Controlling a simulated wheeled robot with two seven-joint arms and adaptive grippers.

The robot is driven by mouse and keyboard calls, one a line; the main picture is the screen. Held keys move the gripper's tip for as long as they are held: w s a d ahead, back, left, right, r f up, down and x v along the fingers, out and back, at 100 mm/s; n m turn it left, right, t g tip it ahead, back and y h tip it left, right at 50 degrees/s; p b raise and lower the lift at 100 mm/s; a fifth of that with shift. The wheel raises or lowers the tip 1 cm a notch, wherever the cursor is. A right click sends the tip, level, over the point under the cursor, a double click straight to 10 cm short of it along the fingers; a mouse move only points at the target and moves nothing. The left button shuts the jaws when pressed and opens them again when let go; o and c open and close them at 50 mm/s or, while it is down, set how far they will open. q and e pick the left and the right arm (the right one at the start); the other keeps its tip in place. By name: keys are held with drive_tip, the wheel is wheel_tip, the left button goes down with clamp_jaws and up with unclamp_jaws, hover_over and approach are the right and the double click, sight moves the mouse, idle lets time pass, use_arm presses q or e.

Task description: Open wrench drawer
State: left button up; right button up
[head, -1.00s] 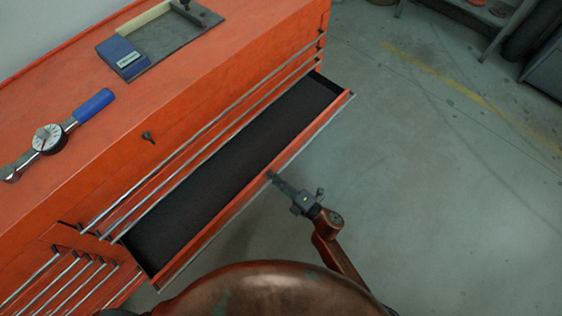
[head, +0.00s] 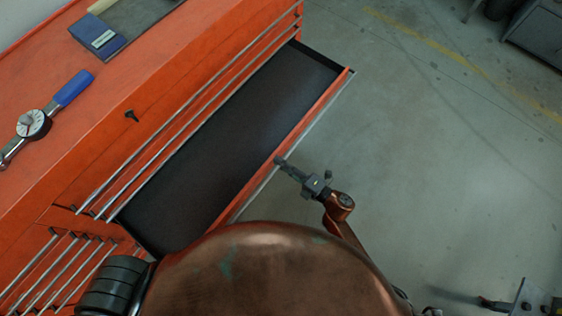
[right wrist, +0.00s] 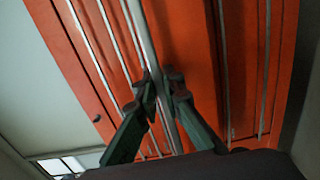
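The open drawer (head: 232,135) of the orange cabinet is pulled well out. It has a dark lining, and I see nothing lying in its visible part. Its metal handle bar (head: 326,112) runs along the front edge. My right gripper (head: 279,161) is at the middle of that bar. In the right wrist view the two fingers of my right gripper (right wrist: 163,88) sit on either side of the handle bar (right wrist: 151,50), closed around it. My left gripper is not in view.
A dial wrench with a blue handle (head: 73,88) and a blue box on a dark tray (head: 98,37) are on the cabinet top (head: 45,70). Shut drawers with bars (head: 50,270) are at lower left.

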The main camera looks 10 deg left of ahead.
drive_tip(key=shift+o, duration=1)
drive_tip(key=shift+d, duration=0.1)
drive_tip(key=v, duration=1.1)
drive_tip(key=shift+s+d, duration=0.25)
drive_tip(key=shift+d, duration=0.05)
drive_tip(key=shift+f, duration=0.1)
